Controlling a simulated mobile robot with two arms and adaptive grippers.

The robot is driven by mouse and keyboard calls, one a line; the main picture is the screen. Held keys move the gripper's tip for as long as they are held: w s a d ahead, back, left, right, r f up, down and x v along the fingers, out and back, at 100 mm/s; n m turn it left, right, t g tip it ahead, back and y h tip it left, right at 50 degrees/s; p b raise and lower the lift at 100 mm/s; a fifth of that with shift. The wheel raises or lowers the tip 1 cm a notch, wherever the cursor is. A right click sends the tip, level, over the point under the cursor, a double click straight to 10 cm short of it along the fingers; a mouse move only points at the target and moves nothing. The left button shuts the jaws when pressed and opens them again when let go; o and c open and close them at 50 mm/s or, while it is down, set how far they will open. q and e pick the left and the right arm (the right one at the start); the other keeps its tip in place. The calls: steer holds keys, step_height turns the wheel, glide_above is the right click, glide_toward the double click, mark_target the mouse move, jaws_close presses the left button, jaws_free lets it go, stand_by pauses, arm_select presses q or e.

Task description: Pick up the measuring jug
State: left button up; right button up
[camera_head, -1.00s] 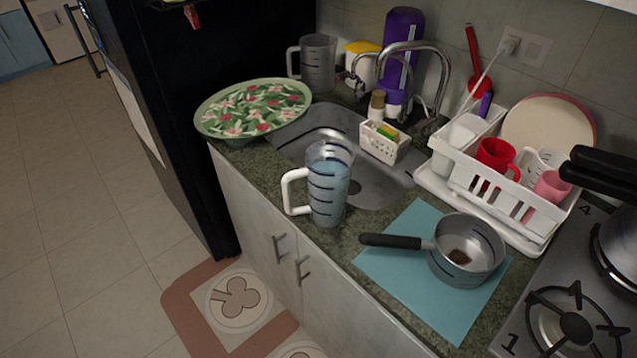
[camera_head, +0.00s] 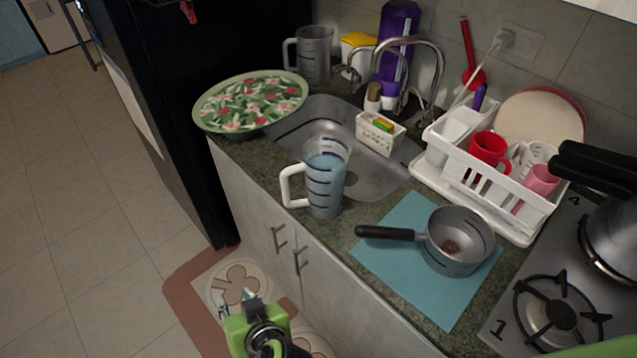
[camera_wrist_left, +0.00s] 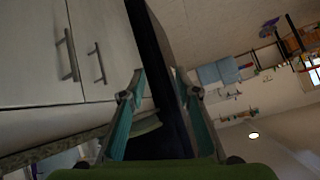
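A clear measuring jug (camera_head: 326,185) with dark marks, a white handle and bluish contents stands upright on the counter's front edge, before the sink. Its handle points left. A second, greyer jug (camera_head: 314,55) stands at the back left of the sink. My left gripper (camera_head: 236,298) is low in front of the cabinets, below and left of the near jug and well apart from it. In the left wrist view its two teal fingers (camera_wrist_left: 160,78) are spread with nothing between them. My right gripper is not in view.
A floral plate (camera_head: 252,101) lies left of the sink (camera_head: 375,165). A pan (camera_head: 458,240) rests on a blue mat (camera_head: 395,275) to the jug's right. A dish rack (camera_head: 470,185) and stove (camera_head: 540,300) stand farther right. Cabinet handles (camera_wrist_left: 66,55) face my left gripper.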

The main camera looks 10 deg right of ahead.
arm_select(q)
steer(key=w+d+r+t, duration=0.3)
steer(key=d+r+t, duration=0.1)
steer(key=d+r, duration=0.35)
steer(key=t, duration=0.5)
glide_toward(287, 191)
steer(key=shift+h, duration=0.3)
steer(key=p+x, duration=0.3)
steer(key=x, duration=0.1)
steer(key=shift+w+a+r, duration=0.15)
steer(key=shift+w, duration=0.2)
steer(key=shift+w+a+p, duration=0.15)
steer(key=shift+w+p, duration=0.15)
steer(key=shift+w, duration=0.15)
steer(key=shift+w+p, duration=0.25)
steer(key=shift+p, duration=0.05)
steer(key=p+x, duration=0.3)
steer(key=x, duration=0.1)
steer(key=shift+a, duration=0.25)
steer(key=shift+w, duration=0.3)
steer(key=shift+s, duration=0.1)
jaws_close()
